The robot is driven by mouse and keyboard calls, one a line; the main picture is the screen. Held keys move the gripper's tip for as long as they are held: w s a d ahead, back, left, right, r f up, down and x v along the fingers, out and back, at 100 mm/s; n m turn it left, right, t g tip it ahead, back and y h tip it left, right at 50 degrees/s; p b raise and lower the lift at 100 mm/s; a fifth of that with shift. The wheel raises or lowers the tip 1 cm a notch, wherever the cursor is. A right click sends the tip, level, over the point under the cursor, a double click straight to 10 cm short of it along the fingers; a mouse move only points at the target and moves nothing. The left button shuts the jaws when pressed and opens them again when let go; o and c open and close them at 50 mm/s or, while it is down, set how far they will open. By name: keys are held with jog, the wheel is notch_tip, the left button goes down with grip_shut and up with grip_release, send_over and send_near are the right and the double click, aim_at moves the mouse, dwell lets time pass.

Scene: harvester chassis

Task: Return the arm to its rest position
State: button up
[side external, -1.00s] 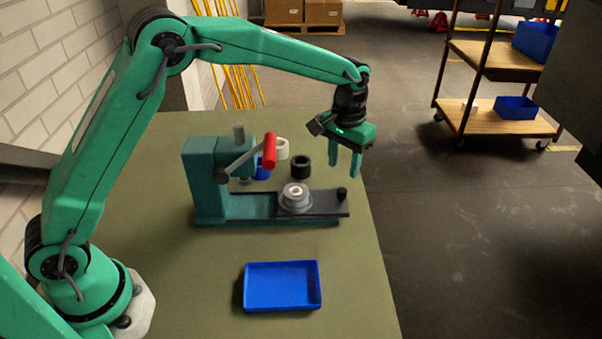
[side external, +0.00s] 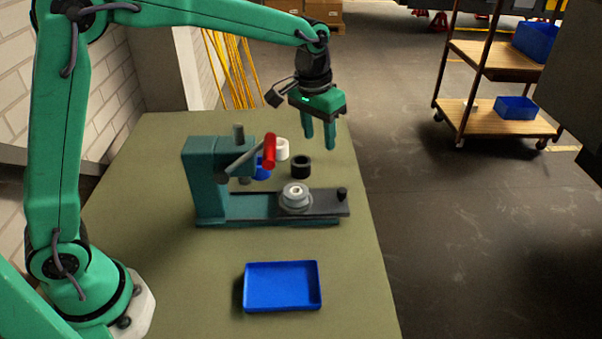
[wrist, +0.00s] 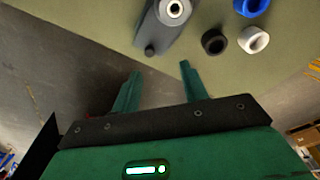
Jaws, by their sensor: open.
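My gripper (side external: 318,138) is green and hangs fingers-down above the far right part of the table, higher than the press. Its two fingers are apart with nothing between them. In the wrist view the fingers (wrist: 158,80) are also spread and empty. My arm is raised, its upper link nearly upright and its forearm reaching right across the top of the side view. The gripper touches nothing.
The teal press (side external: 207,180) with a red handle (side external: 269,151) stands mid-table, a grey-white ring part (side external: 295,198) on its slide. Black (side external: 301,168), white (side external: 282,150) and blue (side external: 261,170) rings lie behind. A blue tray (side external: 283,305) is in front, empty. A cart (side external: 500,118) stands beyond.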

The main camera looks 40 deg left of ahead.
jog(key=s+a+r+t, duration=0.2)
jog(key=s+a+r, duration=0.2)
jog(key=s, duration=0.5)
jog(key=s+a+r+t, duration=0.1)
jog(key=s+a+r, duration=0.3)
jog(key=s, duration=0.5)
jog(key=s+a+f+t, duration=0.1)
jog(key=s+a+f, duration=0.1)
jog(key=s, duration=0.6)
jog(key=shift+f, duration=0.7)
